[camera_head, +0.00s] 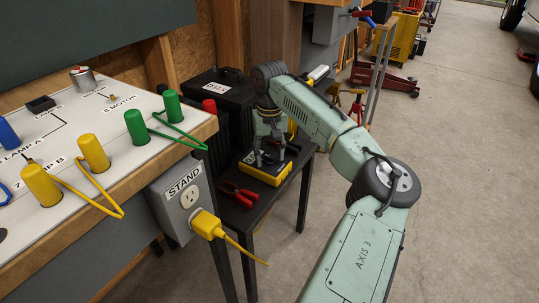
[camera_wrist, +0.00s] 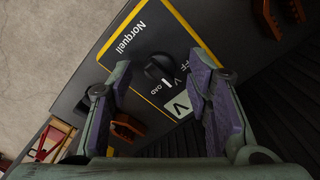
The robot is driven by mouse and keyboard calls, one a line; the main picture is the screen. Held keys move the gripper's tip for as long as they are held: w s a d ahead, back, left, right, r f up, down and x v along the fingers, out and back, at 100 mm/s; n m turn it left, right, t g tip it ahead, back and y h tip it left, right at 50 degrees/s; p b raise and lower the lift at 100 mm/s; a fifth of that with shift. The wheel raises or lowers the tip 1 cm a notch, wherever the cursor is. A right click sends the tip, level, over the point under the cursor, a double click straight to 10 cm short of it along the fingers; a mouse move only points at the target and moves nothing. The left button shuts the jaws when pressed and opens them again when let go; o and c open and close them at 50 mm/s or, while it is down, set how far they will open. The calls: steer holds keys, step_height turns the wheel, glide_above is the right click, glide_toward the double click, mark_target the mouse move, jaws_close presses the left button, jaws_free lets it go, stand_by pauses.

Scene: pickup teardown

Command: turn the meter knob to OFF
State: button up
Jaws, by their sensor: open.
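The meter (camera_head: 264,168) is a yellow-edged, dark-faced box lying on a small dark table. In the wrist view its face (camera_wrist: 140,42) reads "Norquell". The black round knob (camera_wrist: 159,67) sits on that face, with a white mark at its lower edge near printed letters; part of the labelling is hidden by a finger, so I cannot tell which setting it points to. My gripper (camera_head: 270,158) is over the meter, pointing down. In the wrist view its two fingers (camera_wrist: 162,85) are open, one on either side of the knob, with room between, and they do not appear to touch it.
Red-handled pliers (camera_head: 238,194) lie on the table (camera_head: 283,187) in front of the meter. A black case (camera_head: 222,90) stands behind. At left, a bench (camera_head: 70,215) carries green and yellow plugs. A STAND outlet box (camera_head: 182,203) with a yellow plug hangs on its side.

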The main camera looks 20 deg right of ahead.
steer(key=shift+f, duration=0.1)
steer(key=shift+c, duration=0.3)
jaws_close()
